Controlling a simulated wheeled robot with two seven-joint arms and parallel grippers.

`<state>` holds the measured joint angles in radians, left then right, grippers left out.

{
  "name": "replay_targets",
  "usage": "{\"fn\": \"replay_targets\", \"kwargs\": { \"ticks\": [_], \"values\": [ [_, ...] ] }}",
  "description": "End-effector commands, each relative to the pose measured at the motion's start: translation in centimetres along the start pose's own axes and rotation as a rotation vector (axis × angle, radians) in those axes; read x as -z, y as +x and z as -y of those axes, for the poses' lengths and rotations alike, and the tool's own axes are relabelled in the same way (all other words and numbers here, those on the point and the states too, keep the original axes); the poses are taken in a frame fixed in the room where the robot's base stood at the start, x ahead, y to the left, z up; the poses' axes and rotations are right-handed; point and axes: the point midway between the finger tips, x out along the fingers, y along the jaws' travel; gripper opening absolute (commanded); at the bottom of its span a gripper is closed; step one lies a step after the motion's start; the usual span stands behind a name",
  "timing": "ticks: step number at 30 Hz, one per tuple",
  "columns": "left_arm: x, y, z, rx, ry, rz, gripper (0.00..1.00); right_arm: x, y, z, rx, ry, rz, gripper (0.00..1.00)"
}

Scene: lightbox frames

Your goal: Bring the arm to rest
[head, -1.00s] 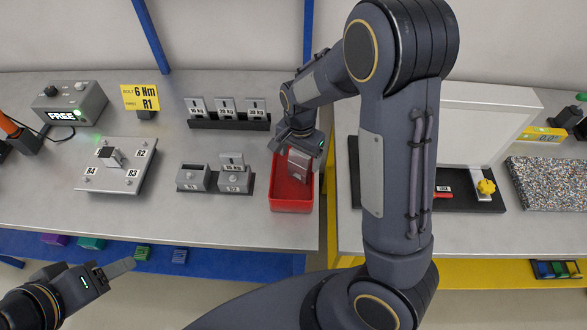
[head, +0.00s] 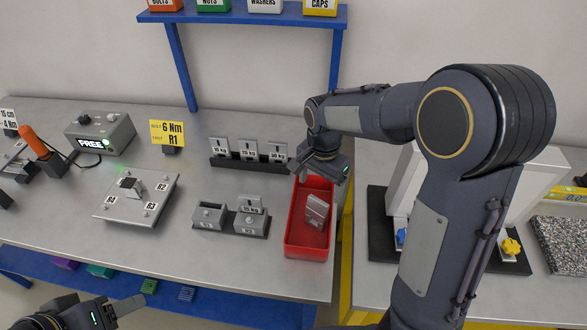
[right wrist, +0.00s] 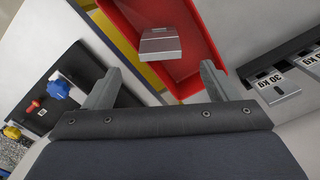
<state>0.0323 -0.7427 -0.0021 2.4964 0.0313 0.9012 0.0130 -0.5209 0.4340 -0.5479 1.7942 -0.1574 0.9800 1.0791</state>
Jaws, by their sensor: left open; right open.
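My right gripper (head: 326,172) is open and empty above the back end of the red bin (head: 307,252). A grey metal block (head: 317,210) lies tilted inside the bin, apart from the gripper. In the right wrist view the two fingers (right wrist: 160,72) are spread with nothing between them, and the block (right wrist: 160,45) lies beyond them in the bin (right wrist: 202,28). My left gripper (head: 124,308) is low at the lower left, in front of the bench edge, with no object seen in it.
A black rack with several labelled weights (head: 248,150) stands left of the bin. A two-slot grey holder (head: 230,217) and a bolted plate (head: 137,196) sit further left. A blue shelf frame (head: 240,17) rises behind. A second bench with a white panel is at the right.

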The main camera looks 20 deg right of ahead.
Motion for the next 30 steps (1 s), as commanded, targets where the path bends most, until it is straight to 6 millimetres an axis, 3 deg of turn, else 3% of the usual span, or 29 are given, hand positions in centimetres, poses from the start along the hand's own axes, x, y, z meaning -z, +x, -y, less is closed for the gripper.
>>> {"fn": "replay_targets", "kwargs": {
  "ticks": [8,15,21,25,30],
  "values": [
    [0.0,0.0,0.0,0.000,0.000,0.000,0.56,-0.3,-0.6,-0.9,0.034,-0.024,0.029,0.80],
    [0.0,0.1,0.0,0.000,0.000,0.000,0.56,-3.3,-4.6,-6.4,0.266,-0.237,0.112,0.80],
    [-0.1,0.1,0.1,0.000,0.000,0.000,0.56,-7.2,-7.4,-11.6,0.467,-0.479,0.030,0.80],
    [-0.1,0.1,0.1,0.000,0.000,0.000,0.56,-9.6,-8.0,-14.2,0.539,-0.625,-0.081,0.80],
    [-0.1,0.2,0.1,0.000,0.000,0.000,0.56,-11.6,-7.7,-16.2,0.563,-0.753,-0.204,0.80]
  ]
}}
